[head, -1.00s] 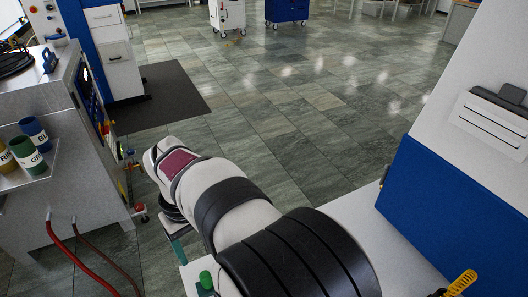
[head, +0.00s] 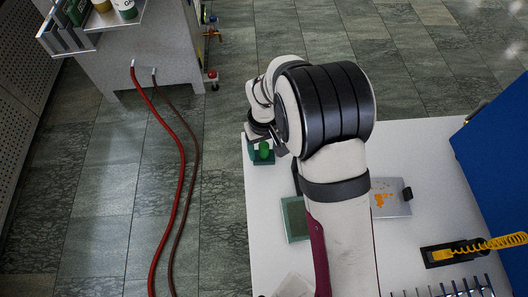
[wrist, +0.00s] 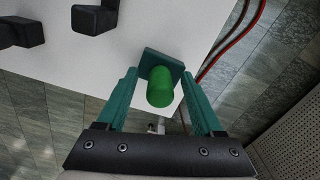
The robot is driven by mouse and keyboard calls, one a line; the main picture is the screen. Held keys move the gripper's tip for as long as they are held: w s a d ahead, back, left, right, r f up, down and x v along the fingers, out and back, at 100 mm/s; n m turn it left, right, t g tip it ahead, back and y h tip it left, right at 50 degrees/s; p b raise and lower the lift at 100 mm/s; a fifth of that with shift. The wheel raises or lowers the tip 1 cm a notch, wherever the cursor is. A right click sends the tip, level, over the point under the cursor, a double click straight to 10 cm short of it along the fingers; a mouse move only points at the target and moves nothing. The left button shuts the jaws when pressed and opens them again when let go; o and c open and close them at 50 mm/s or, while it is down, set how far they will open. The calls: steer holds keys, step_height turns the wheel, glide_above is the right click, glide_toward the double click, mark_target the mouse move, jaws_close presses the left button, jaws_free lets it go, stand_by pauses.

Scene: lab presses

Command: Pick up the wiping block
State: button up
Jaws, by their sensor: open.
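The wiping block, with a dark green square base and a bright green rounded knob, stands at the far left corner of the white table in the head view (head: 263,151). In the wrist view the wiping block (wrist: 160,88) shows between my fingers, knob towards the camera. My gripper (wrist: 160,75) is open, with one teal finger on each side of the block. I see gaps on both sides and cannot tell any contact. In the head view my gripper (head: 268,140) is partly hidden by my arm, just above or around the block.
A green-framed flat pad (head: 295,218) lies nearer on the table (head: 262,215). A metal tray with orange bits (head: 390,198) lies right of my arm. A yellow coil (head: 490,243) and a rack (head: 445,290) are at the lower right. Red hoses (head: 178,170) cross the floor left.

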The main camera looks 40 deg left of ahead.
mark_target(266, 145)
jaws_close()
stand_by(0.3)
steer(key=r, duration=0.4)
steer(key=shift+w+d+r, duration=0.15)
steer(key=shift+d+r, duration=0.1)
steer(key=shift+r, duration=0.05)
steer(key=w+d+r, duration=0.4)
steer(key=d+r, duration=0.2)
steer(key=d, duration=0.4)
steer(key=shift+d+r, duration=0.15)
steer(key=shift+r, duration=0.05)
